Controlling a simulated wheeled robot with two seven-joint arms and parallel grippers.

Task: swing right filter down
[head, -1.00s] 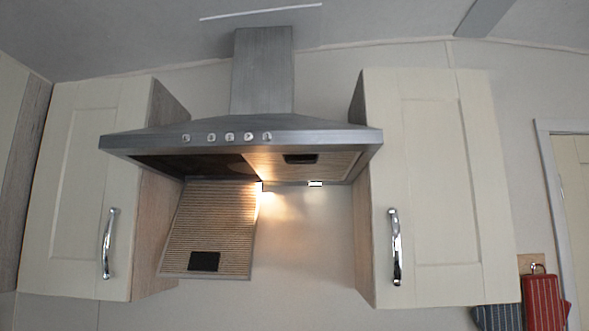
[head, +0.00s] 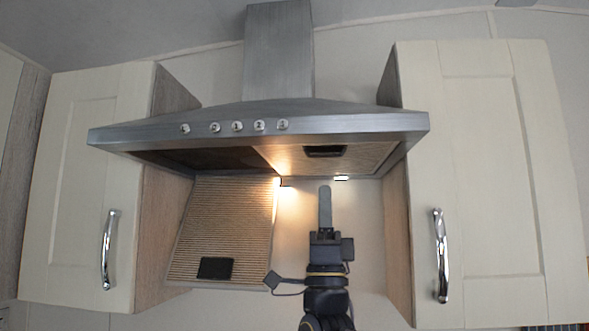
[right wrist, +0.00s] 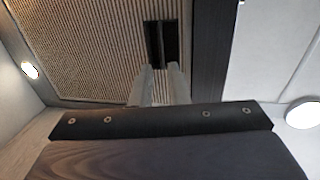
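The right filter (head: 358,158) is a ribbed panel lying flush in the underside of the range hood (head: 250,130). Its black handle (head: 325,151) faces down, and it also shows in the right wrist view as a dark recess (right wrist: 161,44). My right gripper (head: 325,190) points up beneath the hood, below the handle. In the right wrist view its two fingers (right wrist: 160,68) stand a little apart with nothing between them, their tips in front of the handle's lower end. They appear not to touch it. My left gripper is not in view.
The left filter (head: 225,225) hangs down open beside my right arm, its black handle at the bottom. Cream cupboards stand to the left (head: 80,190) and right (head: 490,180), with chrome handles. A lit lamp (right wrist: 30,70) shows in the right wrist view.

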